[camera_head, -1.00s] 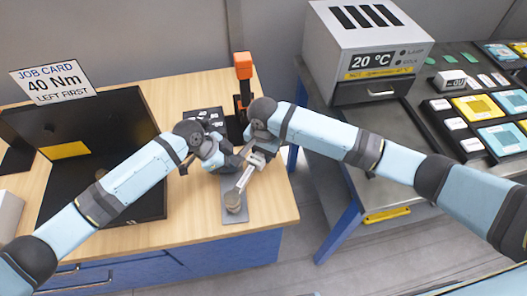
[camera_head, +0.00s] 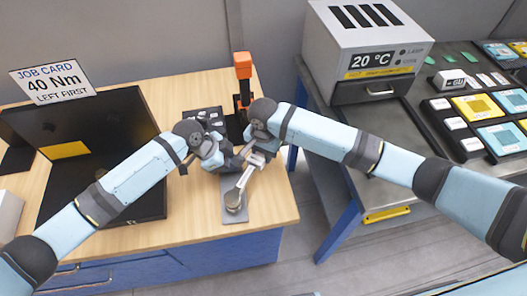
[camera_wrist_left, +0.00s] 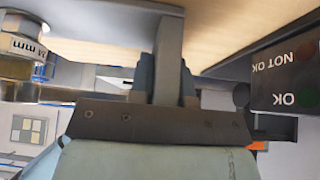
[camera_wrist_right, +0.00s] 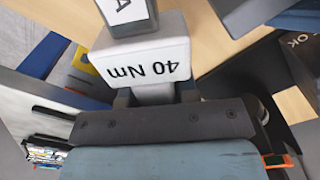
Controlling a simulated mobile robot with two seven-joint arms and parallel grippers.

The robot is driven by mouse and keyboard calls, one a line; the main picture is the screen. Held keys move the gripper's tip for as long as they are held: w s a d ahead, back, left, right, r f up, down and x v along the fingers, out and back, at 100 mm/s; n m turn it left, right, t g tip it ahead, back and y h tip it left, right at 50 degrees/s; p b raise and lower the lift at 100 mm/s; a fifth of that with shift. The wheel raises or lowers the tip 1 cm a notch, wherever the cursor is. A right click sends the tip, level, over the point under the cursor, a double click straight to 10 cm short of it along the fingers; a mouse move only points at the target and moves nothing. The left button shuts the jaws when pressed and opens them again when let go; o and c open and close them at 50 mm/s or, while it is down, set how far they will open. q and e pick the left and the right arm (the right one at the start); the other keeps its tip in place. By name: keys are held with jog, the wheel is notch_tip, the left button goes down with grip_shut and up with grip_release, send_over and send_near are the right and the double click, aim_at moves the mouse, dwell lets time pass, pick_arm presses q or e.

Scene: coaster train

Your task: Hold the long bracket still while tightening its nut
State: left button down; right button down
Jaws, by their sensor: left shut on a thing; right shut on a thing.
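My left gripper (camera_wrist_left: 167,88) is shut on an upright grey bar, seemingly part of the long bracket (camera_wrist_left: 169,50). In the head view, a flat grey plate (camera_head: 235,228) lies near the bench's front edge. My right gripper (camera_wrist_right: 153,97) is shut on the torque wrench (camera_wrist_right: 145,55), marked "40 Nm". In the head view, the wrench (camera_head: 245,180) runs down to a round head (camera_head: 235,201) over the plate. A round part marked in mm (camera_wrist_left: 22,45) shows in the left wrist view.
A black box (camera_wrist_left: 288,75) marked OK and NOT OK stands close to my left gripper. An orange-topped stand (camera_head: 243,68) is behind both grippers. A black case (camera_head: 100,150) and job card (camera_head: 52,83) are at left. A grey bench with an oven (camera_head: 368,50) is at right.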

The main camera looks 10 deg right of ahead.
aim_at(272, 168)
jog(key=shift+f, duration=0.65)
dwell(0.8)
jog(key=shift+s+d+f+m, duration=0.1)
jog(key=shift+s+d+m, duration=1)
dwell(1.4)
jog(key=shift+s+d+m, duration=0.55)
jog(key=shift+s+m, duration=0.1)
jog(key=shift+s, duration=0.15)
jog(key=shift+s+d+m, duration=0.5)
jog(key=shift+s+m, duration=0.15)
jog(key=shift+s, duration=0.15)
dwell(1.6)
jog(key=shift+w, duration=0.15)
jog(key=shift+w+a+n, duration=0.2)
jog(key=shift+w+n, duration=0.05)
jog(key=shift+n, duration=0.05)
